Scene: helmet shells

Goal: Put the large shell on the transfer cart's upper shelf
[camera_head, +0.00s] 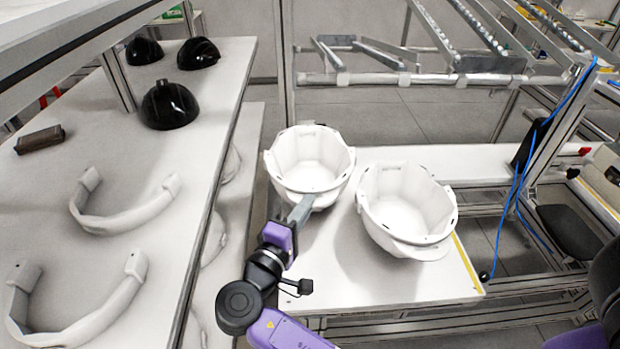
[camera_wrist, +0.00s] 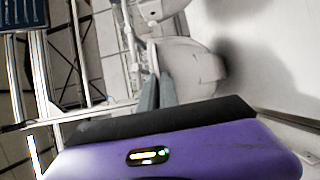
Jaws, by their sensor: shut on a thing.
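Two white helmet shells, open side up, are in the head view. My gripper (camera_head: 301,212) is shut on the near rim of the left shell (camera_head: 312,160). In the wrist view the fingers (camera_wrist: 158,92) meet this shell (camera_wrist: 192,68). The right shell (camera_head: 405,210) stands close beside it on a white shelf (camera_head: 400,283) with a yellow edge strip, which looks like the cart's upper shelf. The right shell looks slightly bigger, but it is also nearer. I cannot tell whether the held shell touches the shelf or hangs just above it.
At left, a white rack shelf (camera_head: 110,245) carries black domes (camera_head: 169,104), white curved bands (camera_head: 85,325) and a dark block (camera_head: 40,139). A metal roller frame (camera_head: 400,78) stands behind the shells. Blue cables (camera_head: 520,180) hang at right. The shelf's front part is bare.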

